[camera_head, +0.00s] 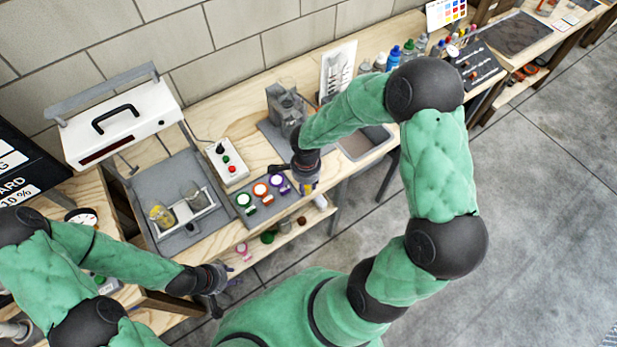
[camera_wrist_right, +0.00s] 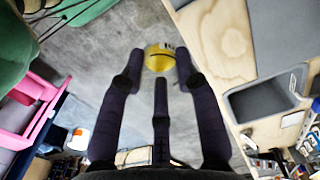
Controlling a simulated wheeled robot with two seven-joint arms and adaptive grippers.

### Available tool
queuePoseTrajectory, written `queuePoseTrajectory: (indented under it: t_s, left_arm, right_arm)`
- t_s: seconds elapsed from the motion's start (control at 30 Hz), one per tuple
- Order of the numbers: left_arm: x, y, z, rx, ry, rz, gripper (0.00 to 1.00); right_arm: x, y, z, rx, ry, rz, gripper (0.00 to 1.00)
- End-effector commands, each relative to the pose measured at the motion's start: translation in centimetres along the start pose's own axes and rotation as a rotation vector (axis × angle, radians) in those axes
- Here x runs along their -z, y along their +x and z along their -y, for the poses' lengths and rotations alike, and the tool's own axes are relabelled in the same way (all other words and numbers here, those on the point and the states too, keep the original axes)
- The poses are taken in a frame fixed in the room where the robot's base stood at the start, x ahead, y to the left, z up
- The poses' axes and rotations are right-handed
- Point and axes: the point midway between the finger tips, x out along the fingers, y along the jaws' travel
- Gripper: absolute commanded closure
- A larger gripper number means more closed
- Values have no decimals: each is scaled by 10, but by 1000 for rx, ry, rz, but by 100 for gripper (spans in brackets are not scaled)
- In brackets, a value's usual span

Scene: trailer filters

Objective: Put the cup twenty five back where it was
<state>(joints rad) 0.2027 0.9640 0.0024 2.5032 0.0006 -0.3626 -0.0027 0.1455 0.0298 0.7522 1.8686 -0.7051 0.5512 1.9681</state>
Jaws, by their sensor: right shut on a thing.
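My right gripper (camera_head: 308,186) is shut on a small yellow round thing (camera_wrist_right: 160,58), seen between its fingertips in the right wrist view. It may be the cup; I cannot read a number on it. The yellow thing appears held in the air near the bench's front edge. My left gripper (camera_head: 228,278) is low at the front left, away from the rings; its finger opening is unclear.
A tray with two glass beakers (camera_head: 193,196) stands under a white machine (camera_head: 120,122). A button box (camera_head: 231,163) and a grey apparatus (camera_head: 285,108) stand behind the rings. A grey recessed tray (camera_wrist_right: 262,99) is right of the gripper. A lower shelf (camera_head: 288,233) holds small items.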

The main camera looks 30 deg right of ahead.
Motion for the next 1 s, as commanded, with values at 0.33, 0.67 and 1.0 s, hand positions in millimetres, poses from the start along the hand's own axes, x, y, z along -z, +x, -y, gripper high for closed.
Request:
queuePoseTrajectory:
  t_s: [0.33, 0.67, 1.0]
  left_arm:
    - [0, -1, 0, 0, 0, 0, 60]
    - [0, 0, 0, 0, 0, 0, 60]
    - [0, 1, 0, 0, 0, 0, 60]
  right_arm:
    - [33, 40, 41, -3, -1, 1, 99]
    - [48, 68, 60, -1, -2, 0, 99]
    - [52, 102, 65, -2, -2, 1, 99]
